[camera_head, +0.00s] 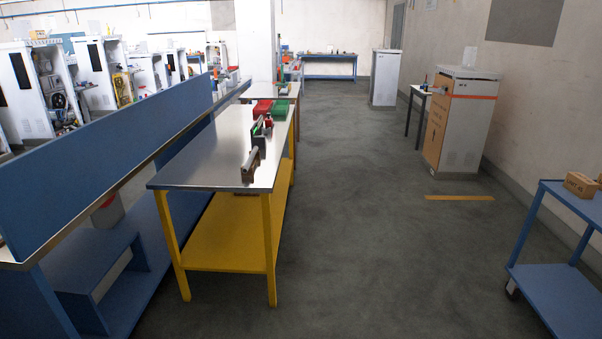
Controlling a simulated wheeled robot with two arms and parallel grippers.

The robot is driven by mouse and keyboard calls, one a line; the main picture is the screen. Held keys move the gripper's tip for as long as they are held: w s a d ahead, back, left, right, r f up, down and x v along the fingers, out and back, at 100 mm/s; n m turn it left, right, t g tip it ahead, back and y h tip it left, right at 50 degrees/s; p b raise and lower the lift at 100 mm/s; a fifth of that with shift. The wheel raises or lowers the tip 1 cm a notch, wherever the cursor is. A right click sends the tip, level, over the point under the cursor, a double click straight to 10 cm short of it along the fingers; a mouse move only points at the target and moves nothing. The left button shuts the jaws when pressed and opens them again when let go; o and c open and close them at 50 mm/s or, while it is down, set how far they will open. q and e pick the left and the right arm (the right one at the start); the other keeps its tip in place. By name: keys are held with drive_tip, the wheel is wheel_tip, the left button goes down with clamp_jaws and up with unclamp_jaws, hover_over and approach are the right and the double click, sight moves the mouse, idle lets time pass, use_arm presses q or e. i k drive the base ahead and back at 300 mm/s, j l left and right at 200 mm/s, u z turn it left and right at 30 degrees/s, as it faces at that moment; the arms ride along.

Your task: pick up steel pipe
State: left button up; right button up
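A worktable with a steel top (205,160) and yellow legs stands left of the middle. Near its right edge sits a small grey-brown elongated object (251,164), with a dark upright piece (258,145) just behind it. The elongated object may be the steel pipe, but it is too small to tell. No other clear steel pipe shows. Neither of my grippers is in view.
A blue bench with a tall panel (110,150) runs along the left. Red (262,108) and green (280,110) bins sit at the table's far end. A blue cart (550,285) stands at right, and a cabinet (461,122) behind. The middle floor is clear.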

sight(250, 159)
drive_tip(key=i+l+u, duration=0.1)
drive_tip(key=i+u, duration=0.15)
drive_tip(key=i, duration=0.3)
drive_tip(key=i+l+u, duration=0.2)
drive_tip(key=i, duration=0.35)
